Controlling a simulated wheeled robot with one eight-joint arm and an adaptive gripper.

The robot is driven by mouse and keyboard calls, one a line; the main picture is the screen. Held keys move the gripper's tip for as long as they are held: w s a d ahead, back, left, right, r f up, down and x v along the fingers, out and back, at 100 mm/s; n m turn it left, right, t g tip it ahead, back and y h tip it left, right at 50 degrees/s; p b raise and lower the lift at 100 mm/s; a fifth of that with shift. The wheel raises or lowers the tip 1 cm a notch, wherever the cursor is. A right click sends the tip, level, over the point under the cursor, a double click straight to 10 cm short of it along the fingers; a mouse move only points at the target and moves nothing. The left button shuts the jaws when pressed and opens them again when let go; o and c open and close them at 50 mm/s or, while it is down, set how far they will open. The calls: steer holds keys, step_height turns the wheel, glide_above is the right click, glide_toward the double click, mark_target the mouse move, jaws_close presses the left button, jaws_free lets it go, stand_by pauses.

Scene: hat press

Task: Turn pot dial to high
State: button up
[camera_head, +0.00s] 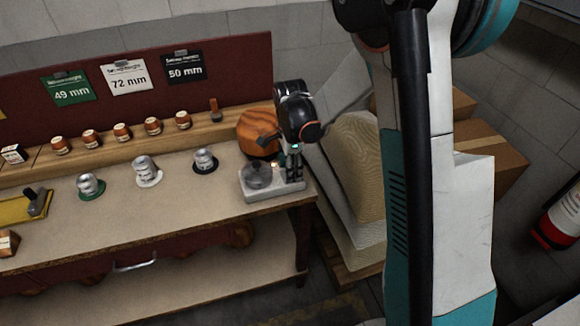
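A small grey glass-like pot (258,177) sits on the left part of a white base unit (274,193) at the right end of the workbench. My gripper (292,176) points down over the right part of this base, just right of the pot. Its dark fingertips are at or just above the base. The fingers look close together, but are too small to tell whether they are shut. I cannot make out the dial; it may be hidden by the fingers.
A round orange wooden block (256,132) stands behind the pot. Silver cans (147,172) stand on coloured discs to the left. Small jars (122,132) line the back shelf. The bench's front middle is clear. Stacked sheets (352,165) and cardboard boxes (482,150) are on the right.

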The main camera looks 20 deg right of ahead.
step_height(320, 180, up, 12)
stand_by(0.6)
steer(key=s+r+n+t, duration=0.3)
steer(key=s+r+n, duration=0.1)
steer(key=s+n, duration=0.5)
steer(key=s+r+n+t, duration=0.4)
steer(key=s+n, duration=0.5)
steer(key=s, duration=0.5)
steer(key=shift+d, duration=0.2)
